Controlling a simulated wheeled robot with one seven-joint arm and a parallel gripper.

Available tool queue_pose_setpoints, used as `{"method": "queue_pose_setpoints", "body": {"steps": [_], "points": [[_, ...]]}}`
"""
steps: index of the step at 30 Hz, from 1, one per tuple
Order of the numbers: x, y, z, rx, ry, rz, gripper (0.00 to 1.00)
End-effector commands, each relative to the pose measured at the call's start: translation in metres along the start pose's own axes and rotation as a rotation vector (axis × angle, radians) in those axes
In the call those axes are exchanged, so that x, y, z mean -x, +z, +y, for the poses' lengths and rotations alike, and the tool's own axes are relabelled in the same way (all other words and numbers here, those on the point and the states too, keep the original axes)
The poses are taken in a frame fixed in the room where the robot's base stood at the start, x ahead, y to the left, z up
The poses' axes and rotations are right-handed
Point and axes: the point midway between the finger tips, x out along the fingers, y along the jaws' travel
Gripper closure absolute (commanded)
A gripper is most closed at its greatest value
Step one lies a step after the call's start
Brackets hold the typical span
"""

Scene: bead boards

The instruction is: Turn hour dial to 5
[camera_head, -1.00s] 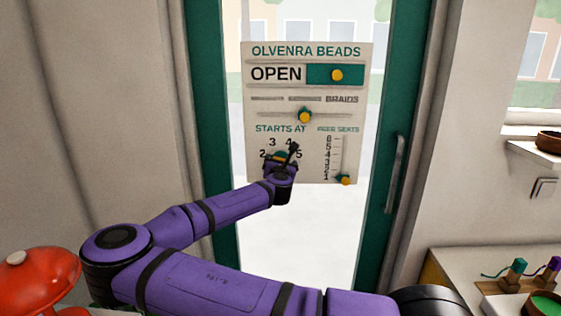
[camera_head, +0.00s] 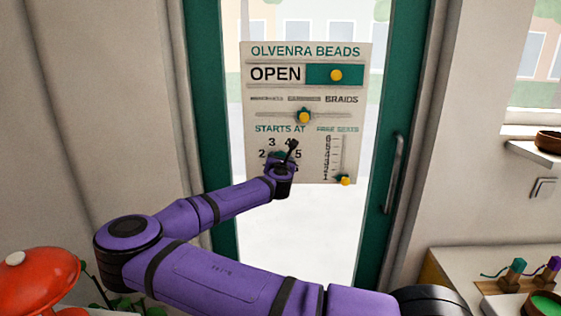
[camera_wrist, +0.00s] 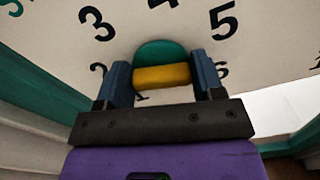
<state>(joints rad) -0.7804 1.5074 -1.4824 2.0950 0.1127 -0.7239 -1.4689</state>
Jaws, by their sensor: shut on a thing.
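The hour dial is a teal disc with a yellow grip bar (camera_wrist: 160,76), on the sign under "STARTS AT". In the wrist view, my gripper (camera_wrist: 163,74) has one blue finger at each end of the yellow bar and is shut on it. The printed 3 (camera_wrist: 97,24) is to the upper left of the dial and the 5 (camera_wrist: 225,20) to the upper right. The 4 is cut by the top edge. In the head view my gripper (camera_head: 285,162) covers most of the dial. I cannot tell which number the dial points to.
The sign (camera_head: 310,107) hangs on a glass door with a teal frame (camera_head: 203,90). It also has an OPEN slider knob (camera_head: 336,75), a middle slider knob (camera_head: 304,117) and a seats slider knob (camera_head: 345,181). A door handle (camera_head: 394,173) is to the right.

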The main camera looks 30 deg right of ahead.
Motion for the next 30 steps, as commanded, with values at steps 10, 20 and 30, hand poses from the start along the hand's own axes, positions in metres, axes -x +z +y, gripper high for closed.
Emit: {"method": "queue_pose_setpoints", "body": {"steps": [10,20,30], "points": [[0.0,0.0003,-0.0011,-0.13,-0.001,0.0,0.62],[0.0001,0.0,-0.003,-0.422,-0.001,0.0,0.62],[0.0001,-0.0016,-0.0051,-0.746,-0.002,0.001,0.62]]}}
